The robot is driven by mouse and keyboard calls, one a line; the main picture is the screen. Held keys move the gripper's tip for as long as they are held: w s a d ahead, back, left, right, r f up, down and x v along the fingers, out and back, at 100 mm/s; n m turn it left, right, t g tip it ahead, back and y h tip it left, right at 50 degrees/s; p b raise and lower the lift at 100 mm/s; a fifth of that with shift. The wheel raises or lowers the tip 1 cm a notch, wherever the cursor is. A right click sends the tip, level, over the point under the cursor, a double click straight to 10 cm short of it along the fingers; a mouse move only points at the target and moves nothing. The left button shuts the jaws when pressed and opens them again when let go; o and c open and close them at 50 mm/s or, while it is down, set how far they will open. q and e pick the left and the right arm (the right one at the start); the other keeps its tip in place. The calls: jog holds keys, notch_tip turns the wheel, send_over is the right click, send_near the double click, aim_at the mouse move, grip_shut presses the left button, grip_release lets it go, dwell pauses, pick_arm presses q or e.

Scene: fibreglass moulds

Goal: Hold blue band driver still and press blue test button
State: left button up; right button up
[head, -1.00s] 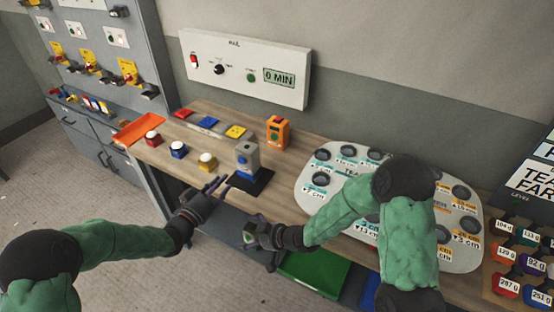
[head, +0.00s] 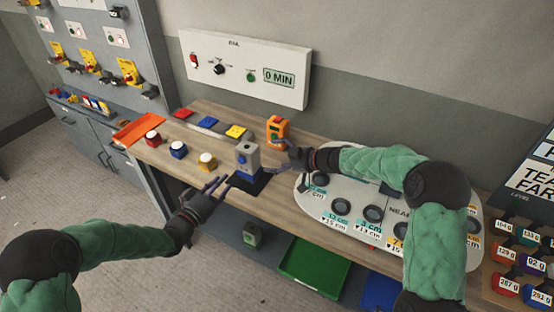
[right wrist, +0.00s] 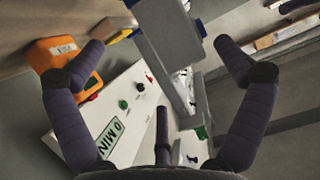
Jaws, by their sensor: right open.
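The grey driver with a blue band (head: 247,163) stands upright on a black mat (head: 238,185) on the bench. It also shows as a grey body in the right wrist view (right wrist: 168,38), ahead and between the fingers. My right gripper (head: 276,157) is open just right of the driver; I cannot tell whether it touches it. It also shows in the right wrist view (right wrist: 160,50). A blue round button (head: 178,149) sits on the bench to the left, between red and yellow ones. My left gripper (head: 217,187) is open and empty near the front edge, left of the mat.
A red button (head: 153,138) and a yellow button (head: 207,160) flank the blue one. An orange device (head: 277,131) stands behind my right gripper. A white board with round recesses (head: 340,222) lies right. A wall panel (head: 245,68) hangs behind. Coloured square pads lie behind the buttons.

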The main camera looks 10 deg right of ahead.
aim_at(258, 158)
jog(key=x, duration=1)
jog(key=shift+w+a, duration=0.1)
jog(key=shift+a, duration=0.1)
jog(key=c, duration=1.1)
pick_arm(q)
jog(key=shift+c, duration=0.5)
pick_arm(e)
jog(key=shift+c, duration=1.1)
pick_arm(q)
grip_shut()
